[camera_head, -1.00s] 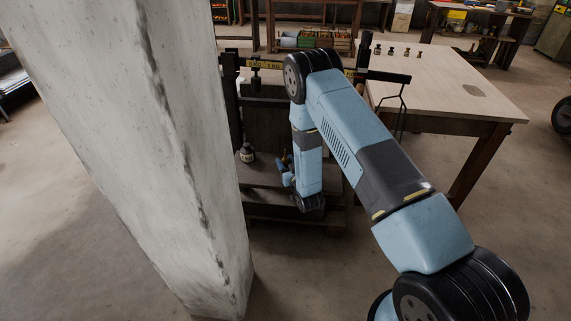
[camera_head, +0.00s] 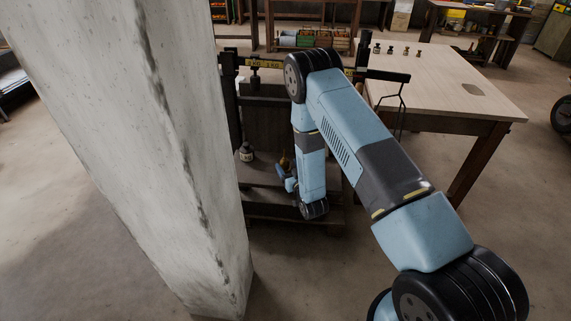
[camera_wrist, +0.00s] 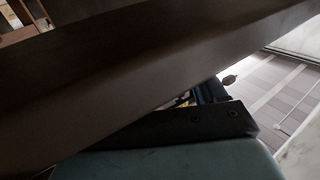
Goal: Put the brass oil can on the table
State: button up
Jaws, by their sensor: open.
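A small brass-coloured thing (camera_head: 285,159), which looks like the oil can, shows just behind my wrist on the beam scale's low platform (camera_head: 262,190). Most of it is hidden by my arm. My gripper (camera_head: 280,170) is low over the platform, close to it; whether they touch cannot be told. My gripper is open. In the wrist view a dark brown beam crosses the picture and hides most of my gripper (camera_wrist: 205,92), with a small yellowish patch beside it. The wooden table (camera_head: 440,80) stands to the right, behind the scale.
A small dark-and-white bottle (camera_head: 246,153) stands on the platform to the left. The scale's beam (camera_head: 385,74) and hanging hook frame (camera_head: 402,100) are beside my arm. A concrete pillar (camera_head: 150,150) fills the left. Several small weights (camera_head: 391,49) stand on the table's far left; its middle is clear.

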jog(key=v, duration=0.9)
